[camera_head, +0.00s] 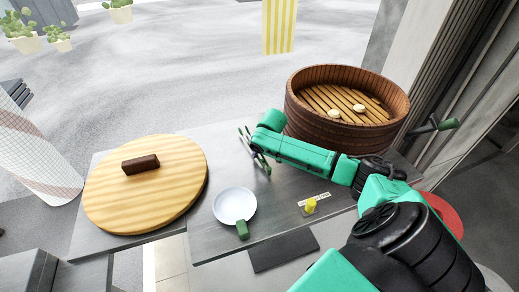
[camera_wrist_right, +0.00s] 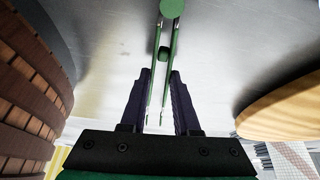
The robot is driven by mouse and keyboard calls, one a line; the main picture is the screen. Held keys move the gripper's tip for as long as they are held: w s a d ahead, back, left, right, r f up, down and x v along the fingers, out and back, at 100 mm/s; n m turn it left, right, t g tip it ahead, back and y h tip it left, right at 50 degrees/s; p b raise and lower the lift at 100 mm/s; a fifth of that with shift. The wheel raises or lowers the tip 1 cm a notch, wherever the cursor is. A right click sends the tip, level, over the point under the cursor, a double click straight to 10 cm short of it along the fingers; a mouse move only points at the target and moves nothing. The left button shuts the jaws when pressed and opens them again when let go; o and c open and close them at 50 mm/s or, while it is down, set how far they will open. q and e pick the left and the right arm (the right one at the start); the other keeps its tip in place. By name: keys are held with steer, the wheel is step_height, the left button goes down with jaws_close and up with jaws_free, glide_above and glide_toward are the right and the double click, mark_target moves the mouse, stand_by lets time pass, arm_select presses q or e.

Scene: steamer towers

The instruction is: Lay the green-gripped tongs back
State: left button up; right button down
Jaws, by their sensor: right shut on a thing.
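The green-gripped tongs (camera_wrist_right: 175,42) are in my right gripper (camera_wrist_right: 159,85). In the wrist view their two thin green arms run between the dark fingers, which are shut on them. In the head view my right gripper (camera_head: 252,148) is over the grey table, between the wooden lid and the steamer. There the tongs show only as thin dark and green strips (camera_head: 262,163), hard to tell from the fingers. I cannot tell whether the tongs touch the table. My left gripper is not in view.
A round wooden lid (camera_head: 180,190) with a dark handle lies at left. A brown steamer (camera_head: 340,136) holding two pale buns stands at right. A white dish (camera_head: 234,204) with a green piece (camera_head: 242,230) and a yellow object (camera_head: 311,205) by a label are in front.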

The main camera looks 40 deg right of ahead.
steer(key=shift+f, duration=0.55)
steer(key=c, duration=0.6)
jaws_free()
steer(key=shift+o, duration=0.2)
steer(key=v, duration=1.4)
steer(key=shift+r, duration=0.3)
